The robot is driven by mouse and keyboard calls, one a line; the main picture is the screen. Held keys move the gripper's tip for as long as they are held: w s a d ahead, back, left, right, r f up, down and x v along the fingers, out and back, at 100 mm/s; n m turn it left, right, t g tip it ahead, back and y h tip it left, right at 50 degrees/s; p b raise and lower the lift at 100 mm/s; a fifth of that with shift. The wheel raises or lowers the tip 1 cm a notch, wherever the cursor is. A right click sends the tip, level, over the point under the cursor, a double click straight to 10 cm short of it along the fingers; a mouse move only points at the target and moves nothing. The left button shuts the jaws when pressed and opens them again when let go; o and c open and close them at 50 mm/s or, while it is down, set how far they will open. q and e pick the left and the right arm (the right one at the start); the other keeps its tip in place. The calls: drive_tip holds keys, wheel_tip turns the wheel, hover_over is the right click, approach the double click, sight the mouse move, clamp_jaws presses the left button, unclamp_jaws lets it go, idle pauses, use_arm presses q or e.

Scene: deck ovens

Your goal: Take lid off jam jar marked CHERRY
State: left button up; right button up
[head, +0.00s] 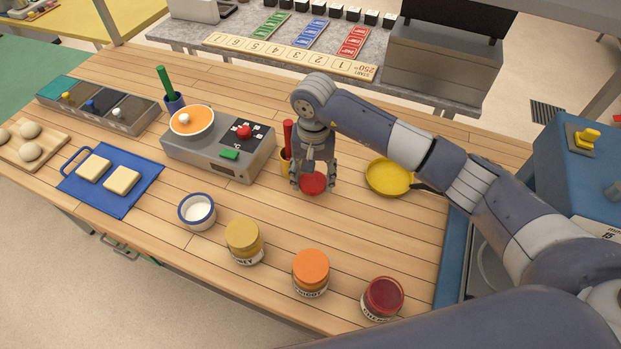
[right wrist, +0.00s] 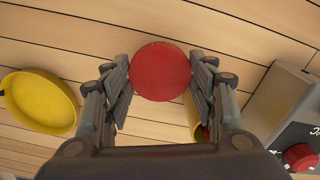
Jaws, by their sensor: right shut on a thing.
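The jam jar (head: 382,299) with a partly readable label stands at the front right of the wooden counter. Its top looks open, with dark red jam showing inside the rim. My right gripper (head: 313,180) is pointing down over the middle of the counter, behind the jars, shut on a round red lid (head: 313,184). In the right wrist view the lid (right wrist: 160,71) sits between the two fingers. I cannot tell whether the lid touches the counter. My left gripper is not in view.
Gold-lidded (head: 244,241) and orange-lidded (head: 311,272) jars stand left of the open jar. A white bowl (head: 197,211) is further left. A yellow dish (head: 389,177) lies right of the gripper, a yellow cup (head: 285,162) and a grey appliance (head: 216,150) left. Counter between gripper and jars is clear.

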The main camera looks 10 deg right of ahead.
sight(313, 182)
wheel_tip(313, 182, down, 2)
drive_tip(key=shift+s+f+p, duration=0.15)
drive_tip(key=shift+f+p, duration=0.05)
drive_tip(key=shift+p, duration=0.15)
drive_tip(key=shift+f, duration=0.2)
drive_tip(key=shift+f+b, duration=0.25)
drive_tip(key=shift+b, duration=0.1)
drive_tip(key=o, duration=1.2)
drive_tip(key=shift+r, duration=0.1)
drive_tip(key=shift+r, duration=0.3)
wheel_tip(313, 182, up, 11)
drive_tip(key=b, duration=0.3)
drive_tip(key=shift+f, duration=0.15)
drive_tip(key=shift+r+b, duration=0.3)
drive_tip(key=shift+r, duration=0.2)
